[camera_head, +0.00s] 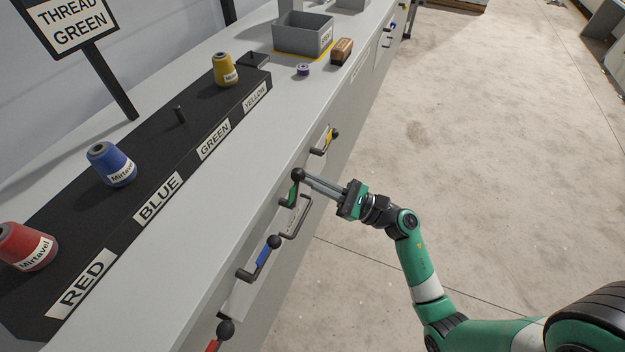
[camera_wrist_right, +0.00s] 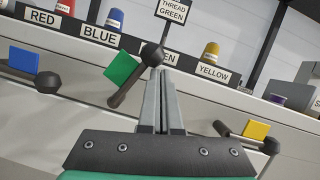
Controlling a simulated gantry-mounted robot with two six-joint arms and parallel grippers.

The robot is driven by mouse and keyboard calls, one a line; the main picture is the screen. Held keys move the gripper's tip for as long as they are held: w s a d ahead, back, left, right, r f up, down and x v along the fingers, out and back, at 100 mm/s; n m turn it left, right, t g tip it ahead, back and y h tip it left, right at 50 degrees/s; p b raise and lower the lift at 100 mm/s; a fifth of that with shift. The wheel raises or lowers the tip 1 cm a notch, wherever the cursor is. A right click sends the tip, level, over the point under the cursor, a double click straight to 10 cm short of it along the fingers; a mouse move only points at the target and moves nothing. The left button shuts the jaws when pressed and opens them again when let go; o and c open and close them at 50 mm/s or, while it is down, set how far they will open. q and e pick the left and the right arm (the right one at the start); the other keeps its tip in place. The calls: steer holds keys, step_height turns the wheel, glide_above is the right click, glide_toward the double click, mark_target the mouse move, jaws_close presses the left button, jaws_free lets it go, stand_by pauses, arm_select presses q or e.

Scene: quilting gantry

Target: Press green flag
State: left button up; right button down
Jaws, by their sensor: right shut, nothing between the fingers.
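The green flag (camera_head: 292,195) is a small plate on a dark lever with a black ball end (camera_head: 298,174), on the front of the counter. In the right wrist view the green flag (camera_wrist_right: 122,69) is tilted, left of my fingertips, and the ball (camera_wrist_right: 152,54) is right at the tips. My right gripper (camera_head: 306,181) is shut and empty, its tips at the ball; I cannot tell whether they touch. The fingers (camera_wrist_right: 166,72) lie together in the wrist view. My left gripper is not in view.
A blue flag (camera_head: 263,252) and a yellow flag (camera_head: 330,137) are on neighbouring levers, near drawer handles (camera_head: 298,222).

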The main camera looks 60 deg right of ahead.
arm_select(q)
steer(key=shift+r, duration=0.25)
arm_select(e)
steer(key=shift+s+a+r, duration=0.15)
steer(key=shift+a+r, duration=0.55)
steer(key=shift+r, duration=0.2)
steer(key=d+f+b, duration=0.1)
steer(key=f, duration=0.1)
steer(key=w+d+f+b, duration=0.1)
steer(key=b, duration=0.1)
steer(key=shift+d+f, duration=0.3)
steer(key=shift+f, duration=0.05)
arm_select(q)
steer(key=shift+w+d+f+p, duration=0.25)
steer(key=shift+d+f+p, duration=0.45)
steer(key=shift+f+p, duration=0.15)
arm_select(e)
steer(key=s+d+f, duration=0.1)
steer(key=s+d, duration=0.3)
steer(key=s, duration=0.5)
steer(key=shift+f, duration=0.35)
steer(key=shift+d, duration=0.15)
